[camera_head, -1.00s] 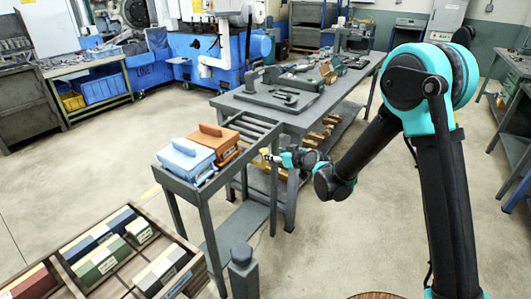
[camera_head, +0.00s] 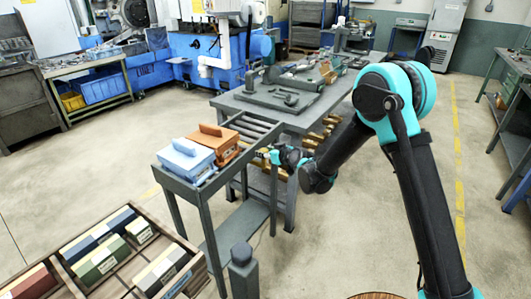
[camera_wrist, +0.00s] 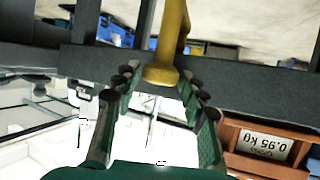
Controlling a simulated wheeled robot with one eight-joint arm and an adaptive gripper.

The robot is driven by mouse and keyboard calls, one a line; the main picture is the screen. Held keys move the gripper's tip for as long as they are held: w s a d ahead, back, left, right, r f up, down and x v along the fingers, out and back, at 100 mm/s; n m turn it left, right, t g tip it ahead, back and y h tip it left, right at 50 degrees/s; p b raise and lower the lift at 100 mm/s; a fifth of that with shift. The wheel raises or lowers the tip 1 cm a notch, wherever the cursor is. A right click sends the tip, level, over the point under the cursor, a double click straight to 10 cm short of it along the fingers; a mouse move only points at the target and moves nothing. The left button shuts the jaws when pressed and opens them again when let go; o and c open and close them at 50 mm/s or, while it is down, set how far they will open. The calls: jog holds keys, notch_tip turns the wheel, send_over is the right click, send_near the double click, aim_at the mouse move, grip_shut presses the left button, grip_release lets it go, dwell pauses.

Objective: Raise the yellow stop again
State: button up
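The yellow stop (camera_wrist: 166,50) shows in the wrist view as a rounded bar with a flared end, in front of a dark grey rail. Its end lies between the fingertips of my gripper (camera_wrist: 157,86). The green fingers with dark pads stand apart on either side of it, and I see gaps beside the stop. I cannot tell whether either finger touches it. In the head view my gripper (camera_head: 264,154) is at the near side of the roller table, right of the orange block. The stop is not clearly visible there, hidden by the gripper.
An orange block (camera_head: 218,143) and a light blue block (camera_head: 187,160) sit on the table's left end. The orange one, labelled 0.95 kg, also shows in the wrist view (camera_wrist: 250,165). A drawer tray (camera_head: 200,262) with coloured blocks is at lower left. Floor at right is clear.

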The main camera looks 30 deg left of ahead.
grip_shut()
jog(key=shift+w+r, duration=0.1)
jog(key=shift+r, duration=1.7)
jog(key=shift+o, duration=2.2)
grip_release()
jog(key=shift+d, duration=0.1)
jog(key=v, duration=1.2)
